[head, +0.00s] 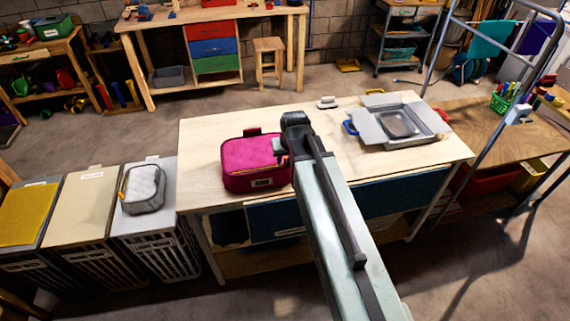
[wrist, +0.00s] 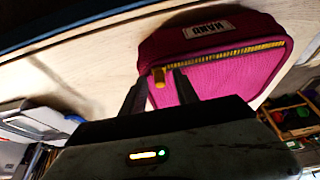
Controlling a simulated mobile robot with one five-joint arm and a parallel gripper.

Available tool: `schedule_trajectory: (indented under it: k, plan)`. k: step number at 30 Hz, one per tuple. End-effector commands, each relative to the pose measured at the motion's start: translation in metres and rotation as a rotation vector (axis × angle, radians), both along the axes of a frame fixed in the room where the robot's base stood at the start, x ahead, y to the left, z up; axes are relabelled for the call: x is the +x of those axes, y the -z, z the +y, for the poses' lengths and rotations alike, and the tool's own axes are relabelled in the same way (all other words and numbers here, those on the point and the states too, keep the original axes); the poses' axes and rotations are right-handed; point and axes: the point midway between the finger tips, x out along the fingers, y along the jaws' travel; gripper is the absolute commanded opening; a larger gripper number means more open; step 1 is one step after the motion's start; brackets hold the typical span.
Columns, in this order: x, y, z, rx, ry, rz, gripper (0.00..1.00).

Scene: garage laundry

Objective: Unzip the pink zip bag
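The pink zip bag (head: 250,162) lies on the pale wooden worktable (head: 205,135), left of my arm. In the wrist view the bag (wrist: 220,75) fills the upper middle, with a white name label and a yellow zip line along its side. A yellow zip pull (wrist: 159,77) sits at one end of this line. My gripper (wrist: 161,80) is open, its two dark fingers apart on either side of the pull. Whether either finger touches the pull or the bag is not clear. In the head view my gripper (head: 281,150) is at the bag's right end, partly hidden by my arm.
A grey tray with a lid (head: 398,125) stands on the table's right side, and a small pale block (head: 327,102) lies near the back edge. A grey pouch (head: 143,187) lies on the hampers to the left. The tabletop between bag and tray is mostly clear.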

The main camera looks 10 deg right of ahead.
Motion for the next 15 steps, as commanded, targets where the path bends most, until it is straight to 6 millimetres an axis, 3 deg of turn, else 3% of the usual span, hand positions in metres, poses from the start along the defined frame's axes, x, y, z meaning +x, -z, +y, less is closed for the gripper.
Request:
schedule_trajectory:
  k: [5,9,15]
  plan:
    - [-0.0002,-0.0016,0.0004,0.0,0.0,0.0,0.36]
    - [-0.0002,-0.0016,0.0006,0.0,-0.001,0.0,0.0]
    - [-0.0003,-0.0016,0.0008,0.0,-0.001,0.0,0.0]
